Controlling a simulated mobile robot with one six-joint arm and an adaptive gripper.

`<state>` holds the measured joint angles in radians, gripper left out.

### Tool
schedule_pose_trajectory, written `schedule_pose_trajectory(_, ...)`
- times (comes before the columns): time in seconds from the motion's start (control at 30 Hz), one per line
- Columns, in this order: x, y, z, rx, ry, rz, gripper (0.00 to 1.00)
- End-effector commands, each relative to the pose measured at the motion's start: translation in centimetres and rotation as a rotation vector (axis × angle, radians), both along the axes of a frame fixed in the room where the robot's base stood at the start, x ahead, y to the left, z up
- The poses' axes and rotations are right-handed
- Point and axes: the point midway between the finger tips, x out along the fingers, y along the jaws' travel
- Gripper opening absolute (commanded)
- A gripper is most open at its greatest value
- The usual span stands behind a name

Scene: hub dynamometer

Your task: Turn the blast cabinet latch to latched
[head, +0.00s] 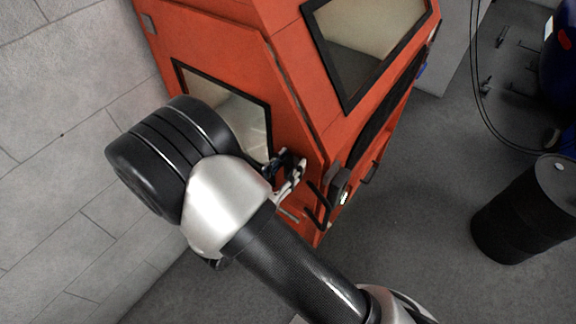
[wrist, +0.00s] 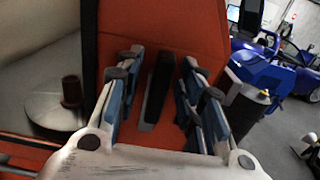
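The blast cabinet (head: 225,45) is a large orange box with dark-framed windows. In the wrist view, its orange face (wrist: 180,38) fills the middle, with a black bar-shaped latch handle (wrist: 157,88) on it. The bar stands nearly upright, its top leaning slightly right. My gripper (wrist: 160,66) is open, with blue-padded fingers on either side of the bar and a visible gap to each. I cannot tell how deep the fingers reach. In the head view, my gripper (head: 290,168) is at the cabinet's side near its front corner; the latch there is hidden or too small to tell.
A black handle (head: 340,185) sticks out at the cabinet's front corner, just right of my gripper. A window (wrist: 45,75) lies left of the fingers. A black drum (head: 525,210) stands on the right. Grey floor (head: 425,200) is clear between; a wall (head: 60,130) is at left.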

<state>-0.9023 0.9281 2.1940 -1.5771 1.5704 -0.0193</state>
Motion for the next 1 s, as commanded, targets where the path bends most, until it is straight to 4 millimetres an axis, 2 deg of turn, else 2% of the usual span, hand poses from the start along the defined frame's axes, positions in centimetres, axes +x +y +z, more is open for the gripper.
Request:
schedule_pose_trajectory(0.13, -0.02, 0.01, 0.01, 0.000, 0.000, 0.000, 0.34)
schedule_pose_trajectory(0.67, -0.04, 0.03, 0.00, 0.000, 0.000, 0.000, 0.00)
schedule_pose_trajectory(1.0, -0.03, 0.04, 0.07, -0.030, 0.023, 0.000, 0.00)
